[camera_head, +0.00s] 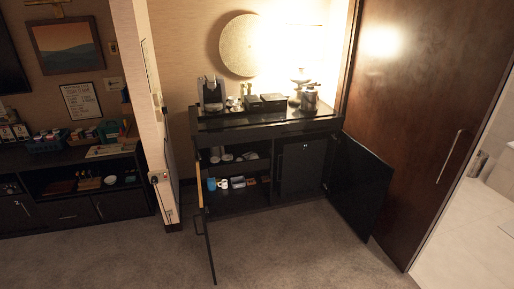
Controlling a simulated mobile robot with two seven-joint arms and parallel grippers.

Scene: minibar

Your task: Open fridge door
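The minibar is a black cabinet (265,126) against the back wall, in the middle of the head view. The fridge (301,170) is the dark box-like unit in its right compartment. Its black front door looks shut, with a small pale mark near the top. The cabinet's right door (361,188) stands swung open to the right. Its left door (206,232) is also open, seen nearly edge-on, pointing toward me. The fridge front is uncovered between them. Neither of my grippers is in view.
Open shelves left of the fridge hold cups, including a blue cup (211,184). A coffee machine (212,93) and a kettle (310,98) stand on top. A brown wooden door (425,110) is at right. Carpet (285,245) in front is clear.

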